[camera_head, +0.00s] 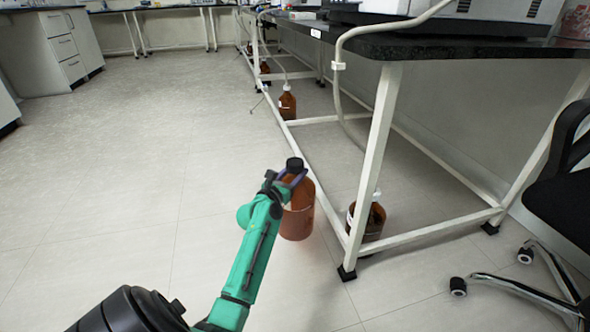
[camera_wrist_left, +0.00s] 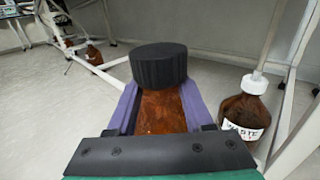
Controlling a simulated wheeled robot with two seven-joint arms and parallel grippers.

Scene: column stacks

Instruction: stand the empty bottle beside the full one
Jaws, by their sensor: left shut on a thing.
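My left gripper (camera_head: 289,178) is shut on the neck of a brown bottle (camera_head: 298,216) with a black cap. In the left wrist view, the purple fingers sit on both sides of this bottle (camera_wrist_left: 160,112), just under its cap. It hangs about upright; I cannot tell whether its base touches the floor. A second brown bottle (camera_head: 374,222) with a white cap stands under the bench, to the right of the held one and apart from it. In the left wrist view this bottle (camera_wrist_left: 243,110) shows a white "WASTE" label. My right gripper is out of view.
The bench's white frame (camera_head: 372,160) has a leg and low rail between the two bottles in the head view. Another brown bottle (camera_head: 287,104) stands farther back by the bench. A black wheeled chair (camera_head: 565,205) is at right. The floor (camera_head: 120,190) at left is clear.

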